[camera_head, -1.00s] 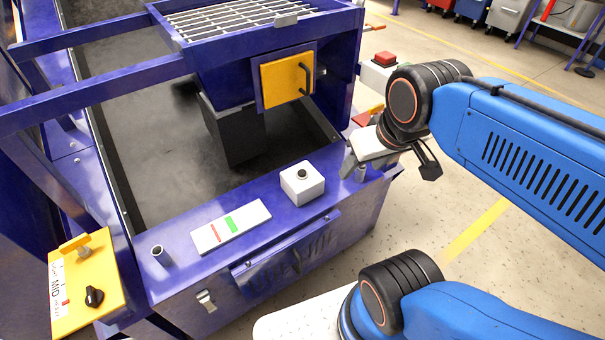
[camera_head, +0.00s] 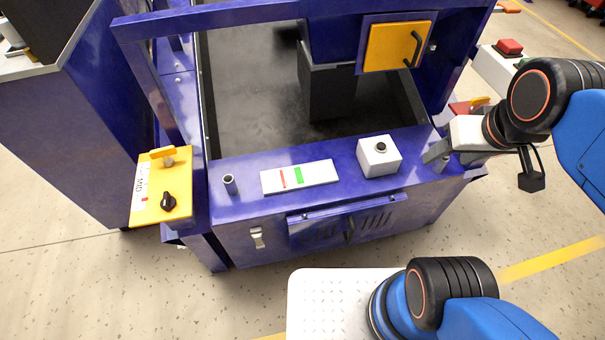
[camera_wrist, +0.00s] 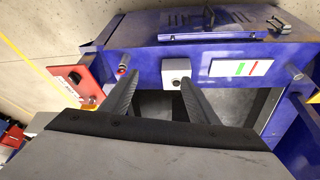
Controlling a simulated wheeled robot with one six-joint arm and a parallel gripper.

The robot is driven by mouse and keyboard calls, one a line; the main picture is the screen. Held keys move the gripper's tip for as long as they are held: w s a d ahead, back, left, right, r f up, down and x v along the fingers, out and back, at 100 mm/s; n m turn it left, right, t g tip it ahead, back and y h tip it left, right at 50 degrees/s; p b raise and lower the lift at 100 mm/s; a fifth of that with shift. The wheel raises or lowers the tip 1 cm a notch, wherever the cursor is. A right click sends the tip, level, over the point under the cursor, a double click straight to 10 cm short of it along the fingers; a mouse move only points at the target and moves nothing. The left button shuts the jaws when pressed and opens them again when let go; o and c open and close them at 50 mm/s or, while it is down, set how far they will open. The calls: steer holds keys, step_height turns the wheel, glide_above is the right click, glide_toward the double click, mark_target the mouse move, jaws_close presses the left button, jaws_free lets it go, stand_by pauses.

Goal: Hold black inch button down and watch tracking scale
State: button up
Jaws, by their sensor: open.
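The black inch button (camera_head: 381,147) sits on top of a small white box (camera_head: 379,160) on the blue front ledge. The white tracking scale (camera_head: 300,177), with a red and a green mark, lies on the ledge left of the box. My gripper (camera_head: 436,158) is at the right end of the ledge, right of the button box and apart from it. In the wrist view my gripper (camera_wrist: 160,85) has its two fingers spread with nothing held between them; the white box (camera_wrist: 176,70) shows beyond the fingertips, and the scale (camera_wrist: 240,68) is right of it.
A yellow panel (camera_head: 150,205) with a black knob (camera_head: 168,201) stands at the left. A short metal post (camera_head: 230,184) rises left of the scale. A yellow door (camera_head: 385,45) with a black handle is behind the ledge. A red button box (camera_head: 505,60) is at the right.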

jaws_close()
stand_by(1.8)
